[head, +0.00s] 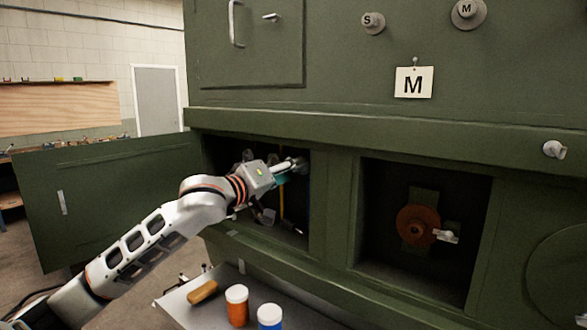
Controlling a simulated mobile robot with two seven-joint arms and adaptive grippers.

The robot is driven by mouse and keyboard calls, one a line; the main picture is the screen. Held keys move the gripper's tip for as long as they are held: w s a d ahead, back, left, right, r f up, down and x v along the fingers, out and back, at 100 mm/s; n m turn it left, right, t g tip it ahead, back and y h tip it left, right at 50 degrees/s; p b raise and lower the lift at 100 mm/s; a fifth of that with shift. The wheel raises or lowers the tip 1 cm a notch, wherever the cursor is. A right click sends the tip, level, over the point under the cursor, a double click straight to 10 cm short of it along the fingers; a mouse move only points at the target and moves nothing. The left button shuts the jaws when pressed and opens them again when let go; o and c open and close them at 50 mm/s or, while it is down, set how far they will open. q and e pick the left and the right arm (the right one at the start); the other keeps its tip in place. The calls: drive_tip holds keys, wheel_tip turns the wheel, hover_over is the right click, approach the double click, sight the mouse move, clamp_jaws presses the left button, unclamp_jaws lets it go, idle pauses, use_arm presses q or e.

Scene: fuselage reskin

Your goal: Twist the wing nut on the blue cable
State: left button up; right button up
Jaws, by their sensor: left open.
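My left gripper (286,171) reaches into the left open compartment of the green panel and is open. It is small and partly hidden by my wrist. A silver cylindrical part (291,164) shows right by the gripper, with a small teal patch below it. I cannot tell whether the gripper touches it. A yellow cable (281,202) hangs down inside the compartment. A dark bluish line runs along its right side, but I cannot make out the blue cable or its wing nut clearly. My right gripper is not in view.
An open green door (110,195) stands to the left. The right compartment holds a rust-red round wheel (416,225) with a pale handle. A grey tray (200,305) below carries an orange jar (237,308), a blue jar (270,318) and a wooden-handled item (203,291).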

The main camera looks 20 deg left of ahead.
use_arm(q)
drive_tip(key=shift+x, duration=0.85)
drive_tip(key=c, duration=1.1)
